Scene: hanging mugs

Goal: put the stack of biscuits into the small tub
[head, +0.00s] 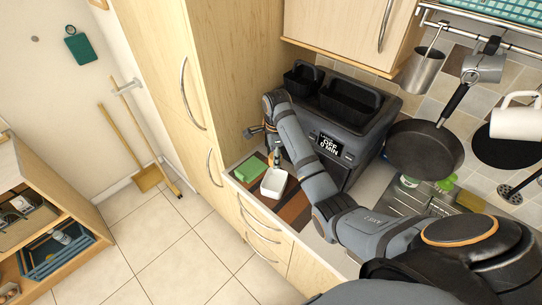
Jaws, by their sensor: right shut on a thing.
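The small tub (274,184) is white and stands on the brown striped board at the counter's left end. My right arm reaches in from the lower right across the front of the black appliance. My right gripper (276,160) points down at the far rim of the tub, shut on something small. I take this to be the stack of biscuits; it is mostly hidden and too small to make out clearly, and no biscuits show elsewhere. I cannot tell whether it touches the tub. My left gripper is not in view.
A green block (249,168) lies left of the tub. The black appliance (345,115) with a lit display stands behind my arm. A tall wooden cabinet (185,80) rises close on the left. A frying pan (425,145) hangs at the right. The striped board (296,211) is bare in front.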

